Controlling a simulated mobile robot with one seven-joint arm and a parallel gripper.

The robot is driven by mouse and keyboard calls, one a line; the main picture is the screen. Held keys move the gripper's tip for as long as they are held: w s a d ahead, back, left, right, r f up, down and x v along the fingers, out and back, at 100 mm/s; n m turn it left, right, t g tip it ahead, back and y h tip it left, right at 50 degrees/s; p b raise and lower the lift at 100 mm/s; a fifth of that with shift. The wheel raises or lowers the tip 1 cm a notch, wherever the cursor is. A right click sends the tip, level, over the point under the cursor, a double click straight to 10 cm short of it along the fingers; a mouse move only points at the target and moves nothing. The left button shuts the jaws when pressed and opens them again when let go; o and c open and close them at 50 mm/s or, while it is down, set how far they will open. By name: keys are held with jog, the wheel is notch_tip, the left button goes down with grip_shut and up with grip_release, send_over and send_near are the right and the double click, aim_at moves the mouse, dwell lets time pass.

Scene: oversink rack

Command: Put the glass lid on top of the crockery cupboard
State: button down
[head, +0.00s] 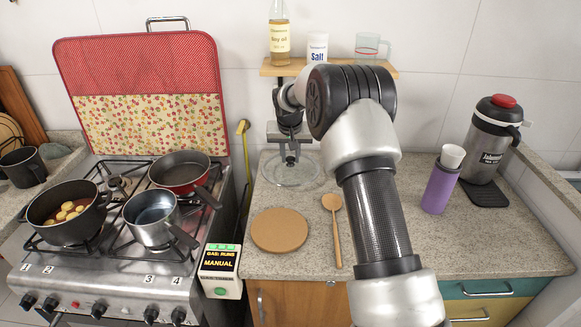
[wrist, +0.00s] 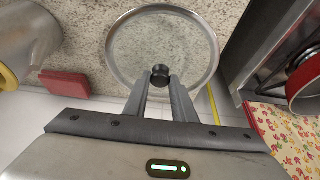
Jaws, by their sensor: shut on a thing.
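The glass lid (head: 293,183) is a clear round disc with a metal rim and a dark knob, at the back left of the stone counter. It also shows in the wrist view (wrist: 190,50), with its knob between my fingertips. My gripper (head: 291,160) points down and is shut on the knob; its fingers show in the wrist view too (wrist: 160,82). I cannot tell whether the lid touches the counter or hangs just above it. No crockery cupboard is clearly recognisable in either view.
A small wall shelf (head: 400,72) holds a bottle, a salt jar and a glass cup close behind my arm. A round board (head: 279,230) and wooden spoon (head: 334,228) lie in front. The stove (head: 110,260) with pots is left; a purple flask (head: 441,186) stands right.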

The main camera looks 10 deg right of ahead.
aim_at(290, 162)
jog(key=shift+f, duration=1.9)
jog(key=shift+f, duration=0.2)
jog(key=c, duration=1.5)
grip_release()
jog(key=shift+r, duration=0.1)
